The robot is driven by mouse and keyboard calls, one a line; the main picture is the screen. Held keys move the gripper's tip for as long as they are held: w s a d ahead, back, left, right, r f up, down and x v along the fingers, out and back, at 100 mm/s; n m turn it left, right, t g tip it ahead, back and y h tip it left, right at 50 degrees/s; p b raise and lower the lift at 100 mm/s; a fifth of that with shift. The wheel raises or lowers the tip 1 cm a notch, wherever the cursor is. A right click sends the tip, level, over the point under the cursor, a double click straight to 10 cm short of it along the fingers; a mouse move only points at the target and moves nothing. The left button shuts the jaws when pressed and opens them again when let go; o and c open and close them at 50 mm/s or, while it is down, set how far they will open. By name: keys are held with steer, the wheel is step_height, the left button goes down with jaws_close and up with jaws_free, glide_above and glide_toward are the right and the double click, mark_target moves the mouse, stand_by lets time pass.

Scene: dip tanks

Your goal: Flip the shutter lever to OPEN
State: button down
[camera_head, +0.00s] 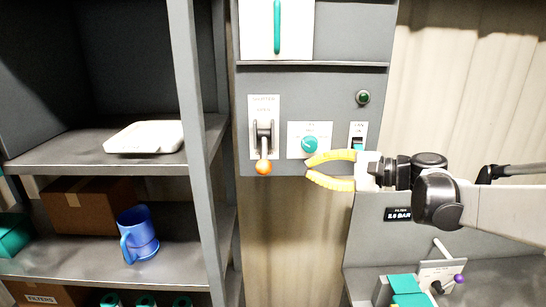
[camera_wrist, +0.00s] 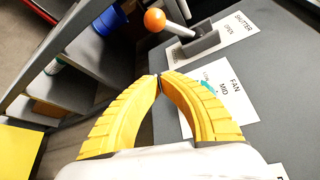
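The shutter lever has an orange ball (camera_head: 264,167) on a grey stem and hangs down from its pivot on the white SHUTTER plate (camera_head: 264,103). The word OPEN is printed above the lever. In the wrist view the orange ball (camera_wrist: 154,20) sticks out from the panel, beyond my fingertips. My gripper (camera_head: 308,169) has yellow fingers and is to the right of the ball, apart from it, in front of the panel's lower edge. In the wrist view the fingertips (camera_wrist: 160,76) meet with nothing between them.
A teal FAN knob (camera_head: 310,145) is just above my fingertips, with a teal rocker switch (camera_head: 358,144) and a green lamp (camera_head: 363,97) to its right. A shelf at left holds a white tray (camera_head: 146,137) and a blue mug (camera_head: 138,234). Below the ball is open space.

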mark_target(276, 167)
steer(key=shift+s+a, duration=0.1)
steer(key=shift+s, duration=0.05)
steer(key=p+x, duration=0.1)
steer(key=x, duration=0.8)
steer(key=shift+a+p, duration=0.3)
steer(key=shift+p, duration=0.05)
steer(key=s, duration=0.2)
steer(key=s+a+r+p, duration=0.1)
steer(key=shift+s+r, duration=0.1)
steer(key=shift+s, duration=0.05)
steer(key=shift+s+r+m, duration=0.15)
steer(key=shift+s+m, duration=0.1)
steer(key=shift+m, duration=0.05)
